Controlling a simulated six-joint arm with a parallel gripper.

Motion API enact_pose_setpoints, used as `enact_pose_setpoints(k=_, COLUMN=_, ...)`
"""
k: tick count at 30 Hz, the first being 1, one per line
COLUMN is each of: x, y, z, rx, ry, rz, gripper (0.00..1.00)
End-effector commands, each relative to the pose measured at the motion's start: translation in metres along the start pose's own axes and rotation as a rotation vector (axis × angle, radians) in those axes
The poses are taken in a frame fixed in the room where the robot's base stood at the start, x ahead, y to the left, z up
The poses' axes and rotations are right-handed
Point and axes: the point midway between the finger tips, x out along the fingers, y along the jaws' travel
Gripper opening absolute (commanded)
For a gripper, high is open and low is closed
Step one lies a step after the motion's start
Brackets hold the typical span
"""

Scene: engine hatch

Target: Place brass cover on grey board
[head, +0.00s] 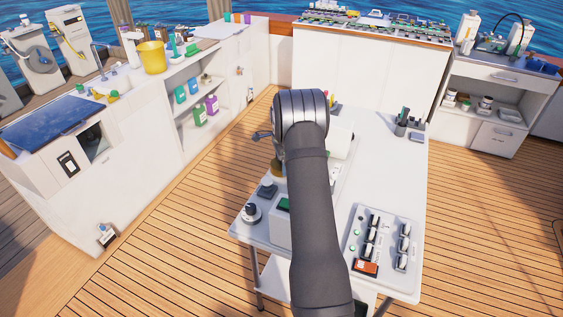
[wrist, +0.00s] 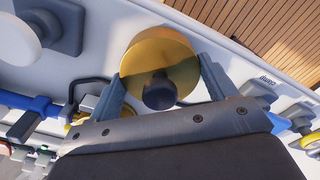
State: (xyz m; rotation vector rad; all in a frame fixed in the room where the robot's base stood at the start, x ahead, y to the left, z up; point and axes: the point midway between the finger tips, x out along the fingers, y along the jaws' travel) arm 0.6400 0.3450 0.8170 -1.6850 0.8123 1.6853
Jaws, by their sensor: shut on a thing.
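The brass cover (wrist: 155,52) is a round golden disc with a dark knob, seen in the wrist view. My gripper (wrist: 160,76) has one finger on each side of the disc and is shut on it. In the head view a small brass-coloured part of it (head: 277,170) shows beside my arm, which hides most of the gripper. Whether the cover touches the surface beneath cannot be told. A pale grey board (head: 343,172) lies on the white table, partly hidden behind my arm.
A switch panel (head: 383,240) takes up the table's near right. A round black-and-white knob (head: 251,213) stands at the near left edge. A dark pen holder (head: 402,122) stands at the far right. The table's middle right is clear. A blue-handled part (wrist: 35,103) lies left of my gripper.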

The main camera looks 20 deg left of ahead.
Motion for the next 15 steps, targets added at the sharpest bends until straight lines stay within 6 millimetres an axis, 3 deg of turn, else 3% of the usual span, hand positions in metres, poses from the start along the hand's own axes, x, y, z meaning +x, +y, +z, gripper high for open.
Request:
enact_pose_setpoints(k=9, x=0.0025, y=-0.0003, z=-0.0001, rx=0.0, ry=0.0, rz=-0.001, gripper=0.51)
enact_pose_setpoints(k=10, x=0.0022, y=-0.0003, z=-0.0001, rx=0.0, ry=0.0, rz=-0.001, gripper=0.83)
enact_pose_setpoints(k=12, x=0.002, y=-0.0003, z=0.0, rx=0.0, ry=0.0, rz=-0.001, gripper=0.97)
enact_pose_setpoints(k=15, x=0.0019, y=-0.0003, z=0.0, rx=0.0, ry=0.0, rz=-0.001, gripper=0.99)
